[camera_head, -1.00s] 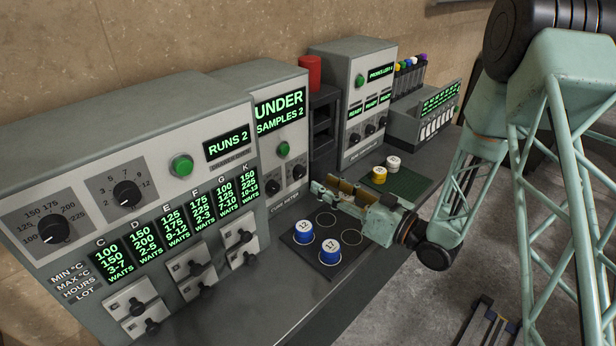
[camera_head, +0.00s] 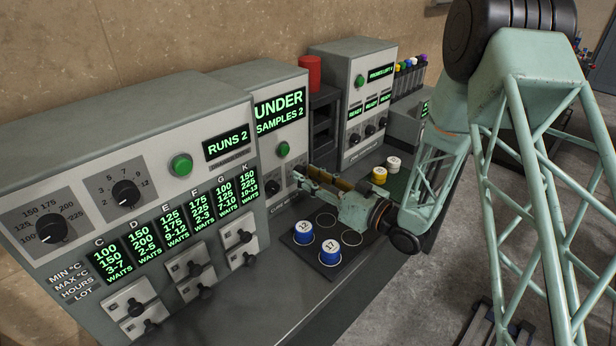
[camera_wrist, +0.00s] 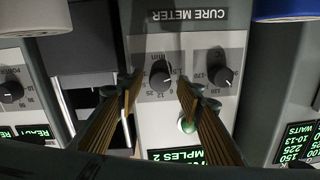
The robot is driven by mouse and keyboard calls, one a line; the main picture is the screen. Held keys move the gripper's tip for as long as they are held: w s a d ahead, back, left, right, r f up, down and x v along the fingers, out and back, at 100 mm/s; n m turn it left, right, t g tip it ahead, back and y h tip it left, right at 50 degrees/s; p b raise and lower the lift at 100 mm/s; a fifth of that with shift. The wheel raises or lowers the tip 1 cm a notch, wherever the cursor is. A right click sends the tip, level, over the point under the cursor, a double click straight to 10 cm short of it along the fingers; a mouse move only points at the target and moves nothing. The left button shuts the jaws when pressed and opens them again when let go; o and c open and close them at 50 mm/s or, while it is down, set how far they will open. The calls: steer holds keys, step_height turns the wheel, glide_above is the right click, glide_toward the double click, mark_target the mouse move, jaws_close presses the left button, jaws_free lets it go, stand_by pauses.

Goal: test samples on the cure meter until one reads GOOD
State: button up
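The cure meter (camera_head: 263,92) shows UNDER and SAMPLES 2 on its green display. Below are a green button (camera_head: 284,149) and two black knobs. My gripper (camera_head: 303,178) is in front of its lower panel, partly covering the knob area. In the wrist view the picture is upside down. The gripper is open, with one dial knob (camera_wrist: 161,76) showing between its fingers; I cannot tell whether they touch it. The second knob (camera_wrist: 219,73) lies right of the fingers. Blue samples 12 (camera_head: 303,232) and 17 (camera_head: 330,252) stand on a dark mat (camera_head: 325,272) with empty marked circles.
The large press panel (camera_head: 150,130) at left reads RUNS 2, with lot readouts and several handles. A yellow sample (camera_head: 379,176) and a white one (camera_head: 393,164) stand behind my gripper. A probe cabinet (camera_head: 350,75) and a red cylinder (camera_head: 309,72) are at the back.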

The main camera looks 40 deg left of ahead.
steer(key=c, duration=0.8)
steer(key=shift+c, duration=0.4)
steer(key=shift+m, duration=0.5)
steer(key=m, duration=0.2)
steer(key=shift+m, duration=0.3)
steer(key=shift+m+p, duration=0.45)
steer(key=shift+m, duration=1.25)
steer(key=shift+f, duration=0.1)
steer(key=o, duration=0.9)
